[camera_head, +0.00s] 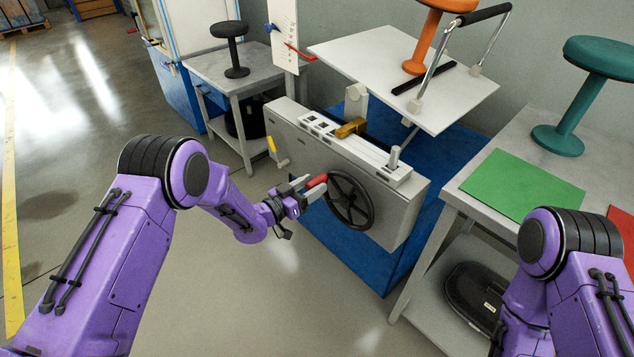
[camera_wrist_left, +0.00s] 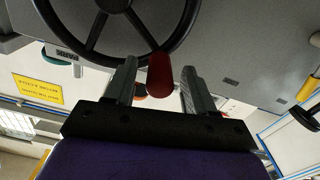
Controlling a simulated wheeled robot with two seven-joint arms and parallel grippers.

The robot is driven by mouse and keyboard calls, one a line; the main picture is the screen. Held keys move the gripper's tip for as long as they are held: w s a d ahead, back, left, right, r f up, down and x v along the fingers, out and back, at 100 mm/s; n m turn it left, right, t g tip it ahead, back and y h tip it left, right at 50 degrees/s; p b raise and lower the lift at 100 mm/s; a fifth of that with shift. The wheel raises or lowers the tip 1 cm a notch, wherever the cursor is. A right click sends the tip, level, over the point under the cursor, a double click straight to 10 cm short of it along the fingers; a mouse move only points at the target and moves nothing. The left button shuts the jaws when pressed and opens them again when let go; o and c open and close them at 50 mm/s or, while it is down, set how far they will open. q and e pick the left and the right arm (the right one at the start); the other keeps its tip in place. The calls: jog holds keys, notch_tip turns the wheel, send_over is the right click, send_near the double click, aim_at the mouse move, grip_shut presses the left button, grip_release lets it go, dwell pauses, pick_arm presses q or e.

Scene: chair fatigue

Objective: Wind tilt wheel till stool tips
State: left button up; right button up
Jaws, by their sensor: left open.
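The black tilt wheel (camera_head: 349,202) is on the front of a grey machine box (camera_head: 395,217). Its red handle (camera_head: 317,181) sticks out at the wheel's upper left. My left gripper (camera_head: 305,188) is at this handle. In the left wrist view the red handle (camera_wrist_left: 159,75) stands between the two open fingers of the left gripper (camera_wrist_left: 156,88), with gaps on both sides. The orange stool (camera_head: 425,38) stands on the white tilt plate (camera_head: 345,53), which is tilted. My right arm is at the lower right, and its gripper is out of view.
A grey table (camera_head: 470,190) at right carries a green mat (camera_head: 522,185), a red mat and a teal stool (camera_head: 585,90). A small table (camera_head: 215,70) with a black stool (camera_head: 232,50) is behind at left. A yellow-handled crank (camera_head: 274,150) is left of the wheel. Open floor lies at left.

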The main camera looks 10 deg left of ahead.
aim_at(330, 174)
pick_arm(q)
jog(key=shift+x, duration=1.3)
grip_shut()
jog(key=shift+s+r+m+b, duration=0.15)
jog(key=shift+r+m+b, duration=0.15)
jog(key=shift+m, duration=0.6)
jog(key=shift+s+d+r+m, duration=0.15)
jog(key=shift+d+r+m, duration=0.15)
jog(key=shift+d+r, duration=0.1)
jog(key=shift+s+d+r, duration=0.1)
jog(key=shift+s+d, duration=0.05)
jog(key=shift+d, duration=0.05)
pick_arm(e)
jog(key=shift+s+f, duration=0.3)
jog(key=shift+s, duration=0.4)
pick_arm(q)
grip_release()
jog(key=shift+a, duration=0.1)
jog(key=shift+a, duration=0.1)
